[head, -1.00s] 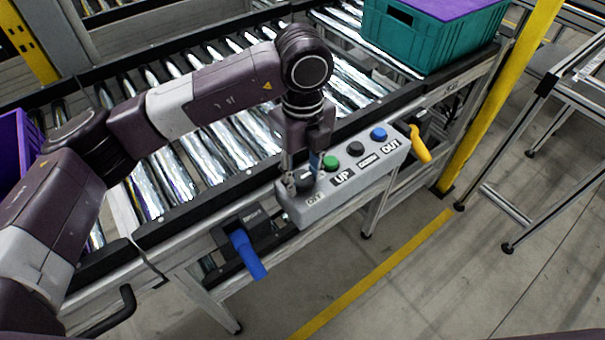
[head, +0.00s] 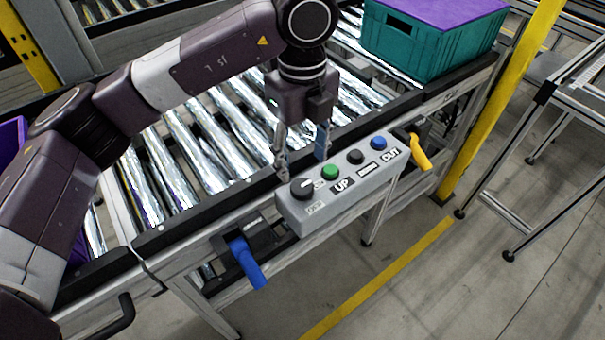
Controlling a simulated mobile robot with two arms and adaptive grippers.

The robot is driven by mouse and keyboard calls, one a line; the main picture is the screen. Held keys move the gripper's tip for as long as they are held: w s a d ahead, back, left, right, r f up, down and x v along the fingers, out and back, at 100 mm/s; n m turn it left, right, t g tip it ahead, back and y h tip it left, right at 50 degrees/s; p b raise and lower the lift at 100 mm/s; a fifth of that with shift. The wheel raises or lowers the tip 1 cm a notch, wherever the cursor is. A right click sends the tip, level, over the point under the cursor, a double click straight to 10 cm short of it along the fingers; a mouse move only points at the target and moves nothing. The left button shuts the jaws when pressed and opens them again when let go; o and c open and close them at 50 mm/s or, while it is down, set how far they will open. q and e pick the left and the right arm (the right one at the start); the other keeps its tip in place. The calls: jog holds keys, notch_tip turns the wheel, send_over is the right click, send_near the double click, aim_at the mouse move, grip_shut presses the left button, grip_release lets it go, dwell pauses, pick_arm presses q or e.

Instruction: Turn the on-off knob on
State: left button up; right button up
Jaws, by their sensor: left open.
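The on-off knob (head: 302,188) is a round black dial at the left end of a grey control box (head: 300,215). Its white pointer mark is toward the right, at the label on that side; an "OFF" label lies below the knob. My left gripper (head: 301,166) is open and empty, pointing down just above and behind the box, apart from the knob. Green (head: 330,172), black (head: 355,157) and blue (head: 378,143) buttons sit to the right on the same box. My right gripper is not in view.
A roller conveyor (head: 190,150) lies behind the box. A teal crate (head: 420,45) with a purple top stands at the back right. A blue handle (head: 247,263) and a yellow handle (head: 418,152) flank the box. Floor in front is clear.

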pick_arm(q)
jog(key=shift+r, duration=2.2)
